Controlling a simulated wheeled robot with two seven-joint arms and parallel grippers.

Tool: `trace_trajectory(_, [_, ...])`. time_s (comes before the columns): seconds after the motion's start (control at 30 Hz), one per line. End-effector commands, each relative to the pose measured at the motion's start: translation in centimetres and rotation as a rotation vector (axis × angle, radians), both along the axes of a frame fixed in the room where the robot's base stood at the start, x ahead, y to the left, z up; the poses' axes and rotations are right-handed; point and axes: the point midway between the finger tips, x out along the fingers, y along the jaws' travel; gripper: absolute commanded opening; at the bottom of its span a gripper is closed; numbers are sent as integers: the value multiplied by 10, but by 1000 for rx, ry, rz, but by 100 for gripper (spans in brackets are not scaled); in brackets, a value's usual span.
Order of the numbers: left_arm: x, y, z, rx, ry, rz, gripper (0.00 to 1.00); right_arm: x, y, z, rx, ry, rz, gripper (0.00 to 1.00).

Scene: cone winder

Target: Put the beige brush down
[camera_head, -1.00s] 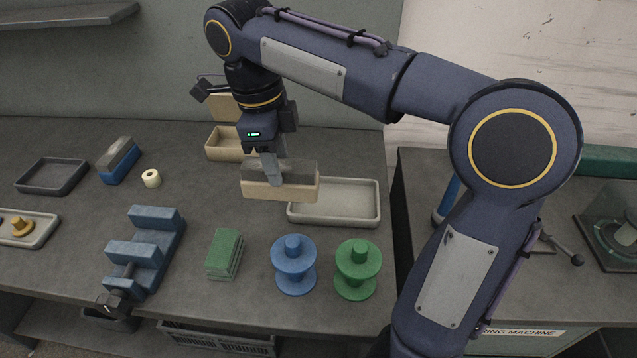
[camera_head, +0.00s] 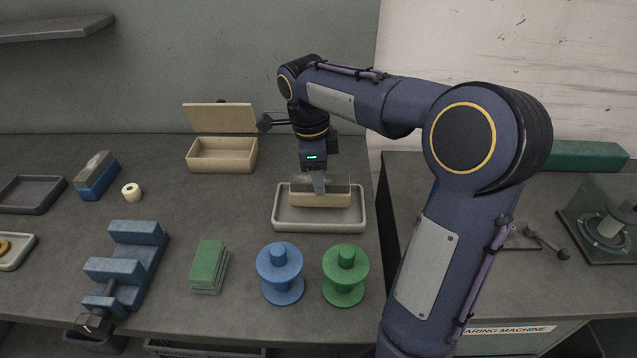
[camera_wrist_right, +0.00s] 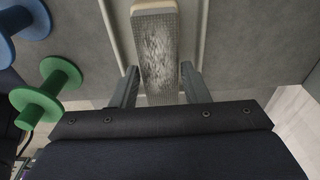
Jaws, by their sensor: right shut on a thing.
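The beige brush (camera_head: 322,198) is a block with a beige lower body and a grey top. It is over the light grey tray (camera_head: 290,226) at the right of the bench, within the tray's outline; I cannot tell whether it touches the floor. My right gripper (camera_head: 319,185) is shut on the brush from above. In the right wrist view the brush's worn grey face (camera_wrist_right: 158,55) shows between the two fingers (camera_wrist_right: 160,88). My left gripper is not in view.
A blue spool (camera_head: 281,274) and a green spool (camera_head: 345,275) stand in front of the tray. An open beige box (camera_head: 222,156) is behind left. A blue brush (camera_head: 97,176), green pads (camera_head: 208,266) and a blue vise-like fixture (camera_head: 127,262) stand further left.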

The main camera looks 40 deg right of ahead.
Motion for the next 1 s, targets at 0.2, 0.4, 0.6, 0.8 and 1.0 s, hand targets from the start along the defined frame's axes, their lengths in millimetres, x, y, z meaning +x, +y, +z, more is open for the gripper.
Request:
trace_trajectory(0.2, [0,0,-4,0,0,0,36,0,1,-23,1,1,3,16])
trace_trajectory(0.4, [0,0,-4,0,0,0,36,0,2,-22,1,0,3,16])
trace_trajectory(0.6, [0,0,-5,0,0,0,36,0,2,-26,2,0,3,47])
trace_trajectory(0.8, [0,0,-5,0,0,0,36,0,2,-25,2,0,3,63])
trace_trajectory(1.0, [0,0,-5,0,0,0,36,0,2,-24,2,0,3,63])
